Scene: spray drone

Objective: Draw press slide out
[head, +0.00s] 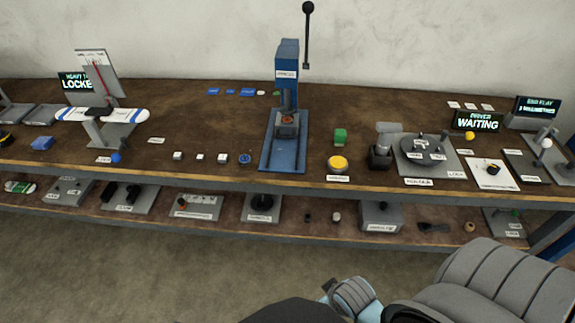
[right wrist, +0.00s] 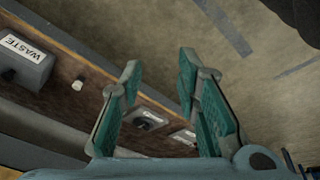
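The blue press (head: 288,75) stands upright at the middle of the bench, its long lever with a black knob (head: 308,8) rising on the right side. Its slide (head: 287,130), a grey block with a reddish round piece (head: 288,118) on top, sits under the press head on the blue base (head: 282,162). The front of the base is bare. My right gripper (right wrist: 160,75) is open and empty in the right wrist view, below bench level near the lower shelf, well apart from the press. My left gripper is not in view.
The lower shelf (head: 330,230) holds several parts, including a grey WASTE box (right wrist: 22,62). The floor in front is clear.

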